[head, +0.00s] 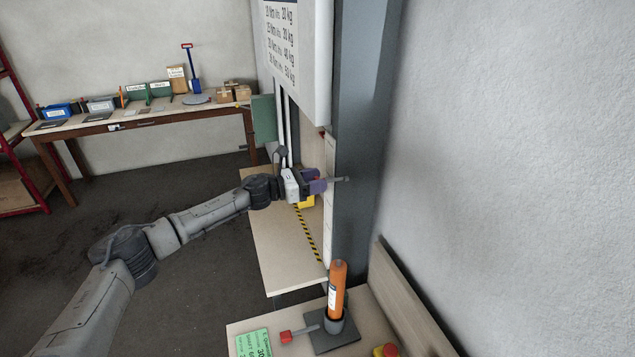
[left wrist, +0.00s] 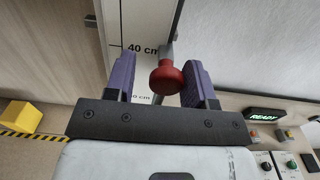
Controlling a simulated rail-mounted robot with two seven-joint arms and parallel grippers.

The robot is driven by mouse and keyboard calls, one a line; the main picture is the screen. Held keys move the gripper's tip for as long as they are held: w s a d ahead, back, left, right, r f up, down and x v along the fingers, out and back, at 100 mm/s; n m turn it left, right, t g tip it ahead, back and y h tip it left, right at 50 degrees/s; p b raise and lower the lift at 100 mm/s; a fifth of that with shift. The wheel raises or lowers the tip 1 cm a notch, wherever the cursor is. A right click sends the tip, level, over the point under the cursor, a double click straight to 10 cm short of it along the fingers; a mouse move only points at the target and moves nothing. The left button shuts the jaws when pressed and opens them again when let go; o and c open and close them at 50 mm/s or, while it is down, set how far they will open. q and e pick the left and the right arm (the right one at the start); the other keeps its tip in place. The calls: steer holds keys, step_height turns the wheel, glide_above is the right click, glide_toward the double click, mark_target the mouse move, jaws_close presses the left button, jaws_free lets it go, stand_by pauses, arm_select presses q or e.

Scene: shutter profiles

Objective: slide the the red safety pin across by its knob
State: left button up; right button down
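The red safety pin's round red knob (left wrist: 167,78) shows in the left wrist view, on a grey rod that runs to the tall panel behind it. My left gripper (left wrist: 158,66) is open, with one purple finger on each side of the knob. The knob is nearer the right finger, and a wide gap shows to the left one. I cannot tell whether the knob touches the right finger. In the head view my left gripper (head: 316,181) is at the tall post, and a short grey rod (head: 341,179) sticks out beyond it. My right gripper is not in view.
A pale upright board with height marks (left wrist: 140,25) stands behind the knob. A yellow block (left wrist: 20,117) sits by striped tape at lower left. A panel with a green READY display (left wrist: 264,115) is at right. An orange cylinder (head: 337,287) stands on the near bench.

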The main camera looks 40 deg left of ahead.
arm_select(q)
steer(key=shift+o, duration=0.6)
arm_select(e)
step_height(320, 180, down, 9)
steer(key=b, duration=0.8)
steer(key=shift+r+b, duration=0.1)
steer(key=shift+b, duration=0.3)
arm_select(q)
steer(key=v, duration=1.3)
steer(key=shift+s+a, duration=0.2)
steer(key=shift+s, duration=0.1)
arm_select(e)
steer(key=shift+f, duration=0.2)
arm_select(q)
steer(key=shift+r, duration=0.1)
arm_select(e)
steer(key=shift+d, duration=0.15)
